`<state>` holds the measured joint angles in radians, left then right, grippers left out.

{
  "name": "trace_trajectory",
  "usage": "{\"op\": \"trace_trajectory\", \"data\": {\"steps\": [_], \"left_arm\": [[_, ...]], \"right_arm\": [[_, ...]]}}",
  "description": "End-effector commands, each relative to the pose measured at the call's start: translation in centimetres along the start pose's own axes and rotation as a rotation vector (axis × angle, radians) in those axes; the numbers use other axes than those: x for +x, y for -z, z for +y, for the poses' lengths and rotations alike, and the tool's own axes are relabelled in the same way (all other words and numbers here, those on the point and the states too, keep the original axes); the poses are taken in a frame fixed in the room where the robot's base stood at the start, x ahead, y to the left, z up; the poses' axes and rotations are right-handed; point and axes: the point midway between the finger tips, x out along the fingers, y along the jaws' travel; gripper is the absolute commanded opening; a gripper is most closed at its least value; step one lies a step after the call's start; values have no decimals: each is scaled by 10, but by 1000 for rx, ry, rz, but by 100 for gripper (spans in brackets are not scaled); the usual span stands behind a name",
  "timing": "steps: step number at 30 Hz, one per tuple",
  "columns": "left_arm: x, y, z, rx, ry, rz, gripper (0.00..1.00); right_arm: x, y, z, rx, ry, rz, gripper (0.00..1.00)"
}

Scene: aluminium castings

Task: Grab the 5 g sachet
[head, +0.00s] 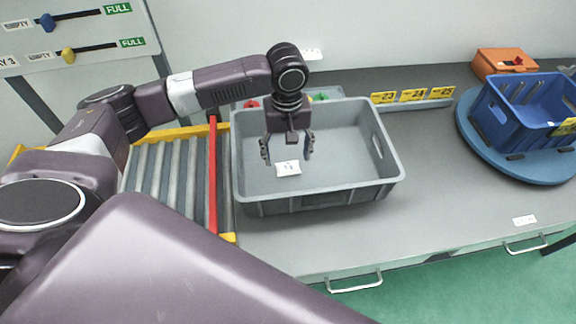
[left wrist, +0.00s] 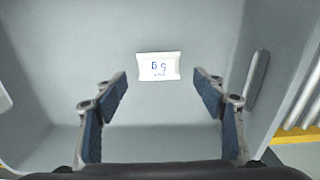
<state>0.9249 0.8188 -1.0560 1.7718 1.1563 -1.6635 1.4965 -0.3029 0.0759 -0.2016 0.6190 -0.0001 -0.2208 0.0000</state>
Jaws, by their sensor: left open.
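The white 5 g sachet (head: 288,168) lies flat on the floor of the grey crate (head: 320,203). It shows in the left wrist view (left wrist: 158,66) with blue print, upside down in that picture. My left gripper (head: 287,156) points down into the crate, open and empty, close above the sachet. In the left wrist view its two fingers (left wrist: 160,92) stand apart to either side, and the sachet lies just beyond them near the middle. No right gripper shows.
A roller conveyor (head: 170,175) with a red bar (head: 212,175) borders the crate at left. A blue crate (head: 515,115) stands on a round blue turntable (head: 470,140) at right, with an orange box (head: 503,62) behind. The bench between is clear.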

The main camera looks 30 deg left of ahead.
Motion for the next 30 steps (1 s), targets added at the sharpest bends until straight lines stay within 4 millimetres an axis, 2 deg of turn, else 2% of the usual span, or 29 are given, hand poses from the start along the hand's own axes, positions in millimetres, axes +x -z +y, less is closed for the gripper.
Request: {"op": "trace_trajectory", "data": {"steps": [2,6,14,24,30], "left_arm": [[11,-1,-1,-1,4,-2,64],[29,-1,-1,0,2,-1,64],[33,-1,0,1,0,0,64],[33,-1,0,1,0,0,28],[33,-1,0,1,0,1,26]], "right_arm": [[-8,0,1,0,-1,-1,26],[-8,0,2,-1,-2,0,26],[-8,2,5,-1,-6,3,26],[-8,3,6,0,-7,4,26],[-8,3,6,0,-7,4,26]]}}
